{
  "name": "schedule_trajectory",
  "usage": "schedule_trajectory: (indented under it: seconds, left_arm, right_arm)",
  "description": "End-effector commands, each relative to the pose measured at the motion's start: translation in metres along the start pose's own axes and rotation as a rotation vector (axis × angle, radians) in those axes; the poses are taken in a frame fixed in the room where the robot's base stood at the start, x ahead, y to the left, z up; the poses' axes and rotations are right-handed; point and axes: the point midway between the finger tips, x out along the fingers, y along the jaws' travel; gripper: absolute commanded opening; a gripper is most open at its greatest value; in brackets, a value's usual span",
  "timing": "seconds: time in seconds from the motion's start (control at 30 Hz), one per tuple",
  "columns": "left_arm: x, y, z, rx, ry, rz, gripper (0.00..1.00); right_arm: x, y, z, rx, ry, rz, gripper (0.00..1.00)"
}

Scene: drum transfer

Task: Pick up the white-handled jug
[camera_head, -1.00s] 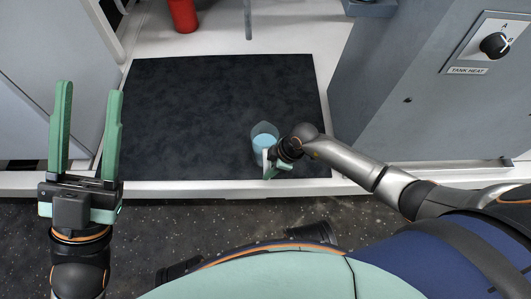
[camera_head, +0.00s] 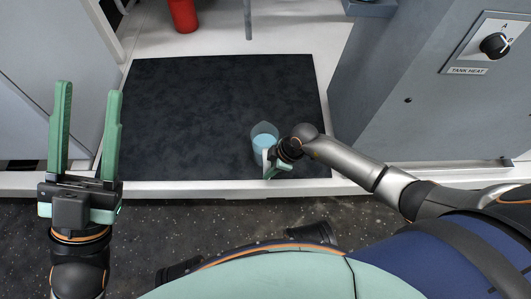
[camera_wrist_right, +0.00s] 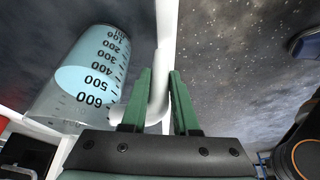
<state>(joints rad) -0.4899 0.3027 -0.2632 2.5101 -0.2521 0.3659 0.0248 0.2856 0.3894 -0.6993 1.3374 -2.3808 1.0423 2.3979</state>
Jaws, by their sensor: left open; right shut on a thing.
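The jug (camera_head: 264,136) is clear, with a white handle and pale blue liquid inside. It is at the right front part of the dark mat (camera_head: 200,110). In the right wrist view the jug (camera_wrist_right: 88,80) shows black volume marks, and its white handle (camera_wrist_right: 158,100) lies between my green fingers. My right gripper (camera_head: 272,168) is shut on the handle; it also shows in the right wrist view (camera_wrist_right: 160,100). I cannot tell whether the jug's base touches the mat. My left gripper (camera_head: 88,105) is open and empty, at the left, away from the jug.
A grey cabinet with a TANK HEAT knob (camera_head: 494,44) stands at the right. A red cylinder (camera_head: 183,14) stands at the back, near a thin grey post (camera_head: 248,18). A white edge (camera_head: 220,188) runs along the mat's front. Most of the mat is clear.

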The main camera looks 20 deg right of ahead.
Motion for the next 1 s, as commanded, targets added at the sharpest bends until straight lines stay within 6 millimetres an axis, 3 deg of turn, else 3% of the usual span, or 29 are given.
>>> schedule_trajectory:
  seconds: [0.67, 1.0]
  left_arm:
    - [0.001, 0.000, -0.001, 0.000, -0.001, 0.001, 0.50]
    - [0.011, -0.007, -0.012, -0.013, 0.005, -0.004, 0.50]
  right_arm:
    - [-0.003, 0.002, -0.003, -0.002, 0.005, 0.004, 0.00]
    - [-0.018, 0.001, -0.009, -0.002, 0.005, 0.004, 0.00]
